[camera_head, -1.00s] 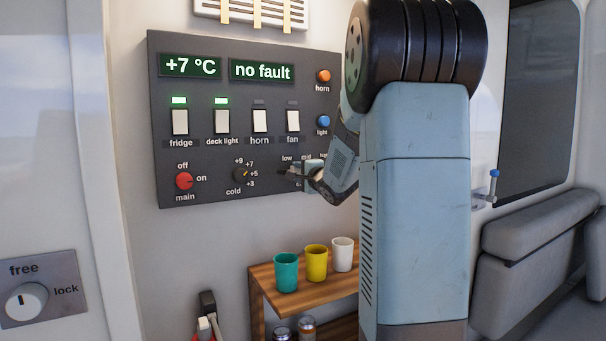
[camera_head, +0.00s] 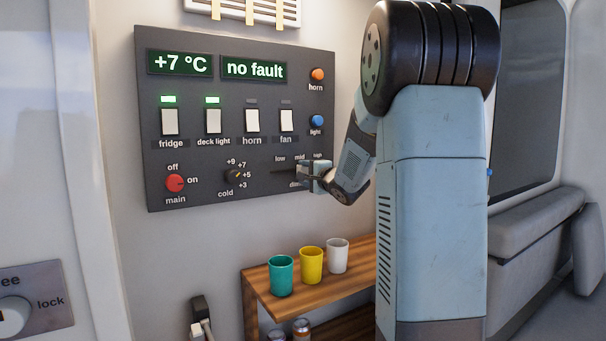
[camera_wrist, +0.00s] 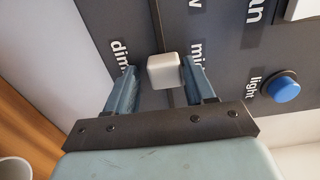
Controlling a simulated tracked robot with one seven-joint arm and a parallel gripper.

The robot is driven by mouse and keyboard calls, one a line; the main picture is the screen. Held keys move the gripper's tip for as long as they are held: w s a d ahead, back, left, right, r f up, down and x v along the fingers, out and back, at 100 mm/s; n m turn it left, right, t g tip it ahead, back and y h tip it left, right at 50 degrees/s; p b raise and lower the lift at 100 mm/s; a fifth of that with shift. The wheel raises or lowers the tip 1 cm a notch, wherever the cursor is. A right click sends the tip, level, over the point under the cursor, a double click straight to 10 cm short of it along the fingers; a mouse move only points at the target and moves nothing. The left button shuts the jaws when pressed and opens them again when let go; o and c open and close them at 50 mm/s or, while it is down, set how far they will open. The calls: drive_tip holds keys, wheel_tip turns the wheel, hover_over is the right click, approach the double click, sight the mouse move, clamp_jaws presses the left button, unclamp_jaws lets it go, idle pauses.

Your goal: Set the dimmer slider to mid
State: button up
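The dimmer slider's pale square knob (camera_wrist: 164,71) sits on its dark slot beside the "mid" label (camera_wrist: 195,50) in the wrist view. My gripper (camera_wrist: 162,82) is at the panel with one finger on each side of the knob. The right finger is at or very close to the knob; a narrow gap shows on the left, so the fingers look open around it. In the head view my gripper (camera_head: 302,175) covers the knob, just below "mid". The slot (camera_head: 283,172) shows to its left, under "low".
The dark control panel (camera_head: 240,100) carries rocker switches, a red main knob (camera_head: 175,183), a cold dial (camera_head: 234,176) and a blue light button (camera_head: 317,121) above my gripper. Below, a wooden shelf (camera_head: 262,277) holds a teal, a yellow and a white cup.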

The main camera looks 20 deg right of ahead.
drive_tip(key=shift+o, duration=0.5)
drive_tip(key=shift+r, duration=0.15)
drive_tip(key=s+d, duration=0.1)
drive_tip(key=s, duration=1.2)
drive_tip(key=shift+s+d, duration=0.35)
drive_tip(key=s+a+f+n+g, duration=0.3)
drive_tip(key=s+a+n+g, duration=0.1)
drive_tip(key=s, duration=0.5)
drive_tip(key=s+a+f+n+g+h, duration=0.1)
drive_tip(key=s+a+f+n+g, duration=0.2)
drive_tip(key=s+a+n, duration=0.4)
drive_tip(key=s+a+f+n+g+h, duration=0.1)
drive_tip(key=s+a+f+n+g, duration=0.2)
drive_tip(key=s, duration=0.8)
drive_tip(key=a+n+g, duration=0.2)
drive_tip(key=a, duration=0.1)
drive_tip(key=shift+s+a+f+n, duration=0.3)
drive_tip(key=shift+f, duration=0.05)
